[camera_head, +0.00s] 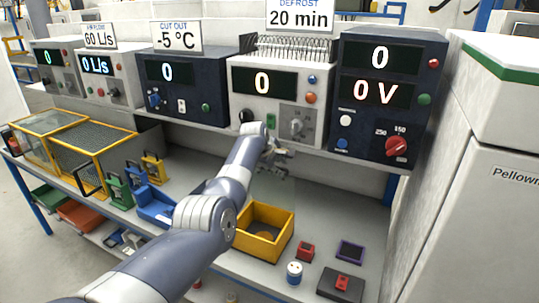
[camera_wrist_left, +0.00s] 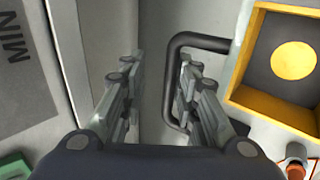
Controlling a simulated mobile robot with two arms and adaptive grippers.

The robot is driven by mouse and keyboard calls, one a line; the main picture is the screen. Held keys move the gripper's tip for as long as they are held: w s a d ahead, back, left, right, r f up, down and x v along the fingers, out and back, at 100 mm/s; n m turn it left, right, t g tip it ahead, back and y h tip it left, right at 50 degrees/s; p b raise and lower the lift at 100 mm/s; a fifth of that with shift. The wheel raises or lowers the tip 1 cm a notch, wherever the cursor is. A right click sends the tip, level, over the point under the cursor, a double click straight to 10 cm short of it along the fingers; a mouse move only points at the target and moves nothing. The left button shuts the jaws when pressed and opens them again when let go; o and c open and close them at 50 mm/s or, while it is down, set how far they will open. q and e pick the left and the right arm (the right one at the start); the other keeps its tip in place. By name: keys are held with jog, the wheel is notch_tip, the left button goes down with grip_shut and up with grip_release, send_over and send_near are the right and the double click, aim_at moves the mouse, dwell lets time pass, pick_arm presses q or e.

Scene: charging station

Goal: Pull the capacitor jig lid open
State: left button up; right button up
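The yellow-framed jig box (camera_head: 283,243) stands on the bench in the head view, with a faint clear panel (camera_head: 272,190) rising at its back. In the left wrist view the box's yellow rim (camera_wrist_left: 241,62) is at the upper right, around a dark floor with a yellow disc (camera_wrist_left: 293,47). A dark bent handle (camera_wrist_left: 171,85) lies beside it. My left gripper (camera_head: 277,160) is above and behind the box. In the wrist view its fingers (camera_wrist_left: 158,68) are apart, with the handle's long bar between them; contact cannot be told. My right gripper is out of view.
Instrument boxes (camera_head: 275,95) line the shelf behind. A blue tray (camera_head: 155,207) and colored handled blocks (camera_head: 120,192) are left of my arm. A red block (camera_head: 305,251), a white-blue cylinder (camera_head: 294,272) and a dark plate (camera_head: 350,250) sit to the right.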

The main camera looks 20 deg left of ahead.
pick_arm(q)
jog(key=v, duration=1.1)
jog(key=shift+w, duration=0.1)
dwell(0.5)
